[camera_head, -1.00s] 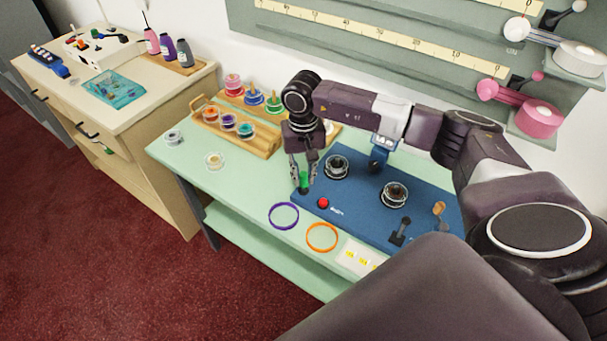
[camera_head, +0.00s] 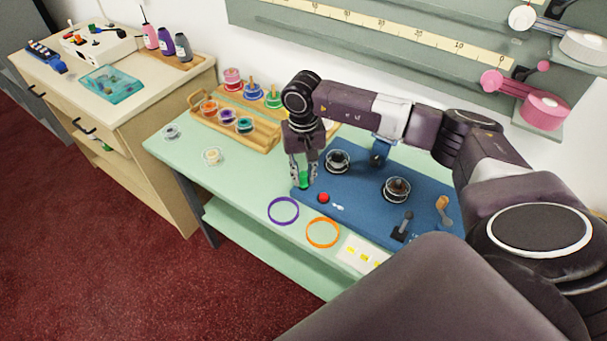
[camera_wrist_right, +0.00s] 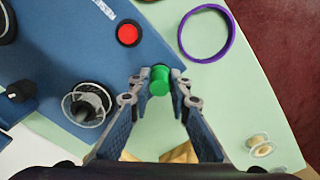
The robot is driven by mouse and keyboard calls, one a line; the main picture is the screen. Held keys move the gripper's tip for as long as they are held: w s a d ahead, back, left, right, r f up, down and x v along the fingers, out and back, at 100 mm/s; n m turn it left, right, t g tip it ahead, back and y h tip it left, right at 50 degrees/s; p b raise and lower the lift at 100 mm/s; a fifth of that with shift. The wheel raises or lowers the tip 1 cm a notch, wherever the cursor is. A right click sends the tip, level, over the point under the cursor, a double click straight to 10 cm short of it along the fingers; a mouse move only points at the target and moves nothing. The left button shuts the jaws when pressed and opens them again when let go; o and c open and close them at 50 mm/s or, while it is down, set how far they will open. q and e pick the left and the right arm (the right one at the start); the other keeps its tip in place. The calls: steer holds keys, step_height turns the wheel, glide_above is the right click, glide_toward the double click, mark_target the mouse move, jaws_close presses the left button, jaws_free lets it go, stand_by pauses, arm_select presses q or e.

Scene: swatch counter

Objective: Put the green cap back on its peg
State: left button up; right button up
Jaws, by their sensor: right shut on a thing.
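The green cap (camera_head: 304,180) is between the fingertips of my right gripper (camera_head: 303,183), at the near left corner of the blue board (camera_head: 352,215). In the right wrist view the green cap (camera_wrist_right: 159,81) sits between the two fingers, and my right gripper (camera_wrist_right: 160,88) is shut on it. A small dark part shows just beyond the cap there. The peg is not clearly visible, and I cannot tell whether the cap touches it. My left gripper is not in view.
A red button (camera_head: 323,198) is close to the cap on the board. A purple ring (camera_head: 283,211) and an orange ring (camera_head: 322,233) lie in front. Clear spools (camera_head: 337,161) stand on the board. A wooden tray (camera_head: 262,144) of spools is behind left.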

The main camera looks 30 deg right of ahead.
steer(key=o, duration=0.8)
steer(key=shift+r+p, duration=1.7)
steer(key=shift+r, duration=1.85)
